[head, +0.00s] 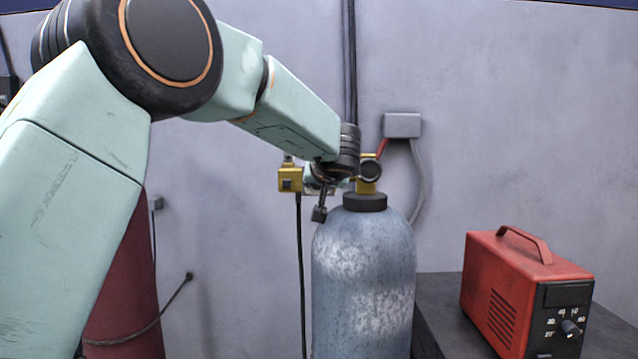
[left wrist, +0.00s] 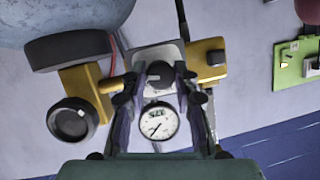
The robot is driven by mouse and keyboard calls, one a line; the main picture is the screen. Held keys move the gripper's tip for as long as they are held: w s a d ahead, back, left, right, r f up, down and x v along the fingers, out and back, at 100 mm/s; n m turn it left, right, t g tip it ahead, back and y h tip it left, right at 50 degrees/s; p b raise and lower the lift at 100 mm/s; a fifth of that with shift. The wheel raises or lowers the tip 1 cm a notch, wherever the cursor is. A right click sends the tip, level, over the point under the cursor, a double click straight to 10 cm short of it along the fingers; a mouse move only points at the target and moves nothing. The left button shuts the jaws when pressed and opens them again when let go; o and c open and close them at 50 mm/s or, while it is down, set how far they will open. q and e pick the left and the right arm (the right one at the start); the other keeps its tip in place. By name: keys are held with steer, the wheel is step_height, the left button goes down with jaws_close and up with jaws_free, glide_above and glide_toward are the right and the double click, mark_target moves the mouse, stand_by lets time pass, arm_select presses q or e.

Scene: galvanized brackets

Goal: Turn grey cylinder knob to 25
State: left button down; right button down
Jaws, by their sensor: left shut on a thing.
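The grey cylinder (head: 364,270) stands upright in the middle of the head view, with a dark collar and a brass valve (head: 366,186) on top. My left gripper (head: 322,186) is at the brass fitting left of the valve. In the left wrist view its two fingers (left wrist: 162,82) are shut on a dark knob (left wrist: 160,74). A round white gauge (left wrist: 155,121) shows between the fingers; its needle points down and left, and its numbers are too small to read. Another dark round part (left wrist: 73,120) sits on the valve, apart from the fingers. My right gripper is not in view.
A brass block (head: 290,180) with a hanging black hose is left of the gripper. A red unit (head: 520,285) with its own dial stands on a dark bench (head: 436,295) at right. A dark red cylinder (head: 130,285) is partly behind my left arm. A grey wall box (head: 402,125) is behind.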

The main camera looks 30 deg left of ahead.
arm_select(q)
steer(key=shift+f, duration=0.15)
steer(key=c, duration=1)
jaws_free()
steer(key=v, duration=1.2)
steer(key=shift+w, duration=0.1)
steer(key=shift+d+r, duration=0.1)
steer(key=shift+r, duration=0.15)
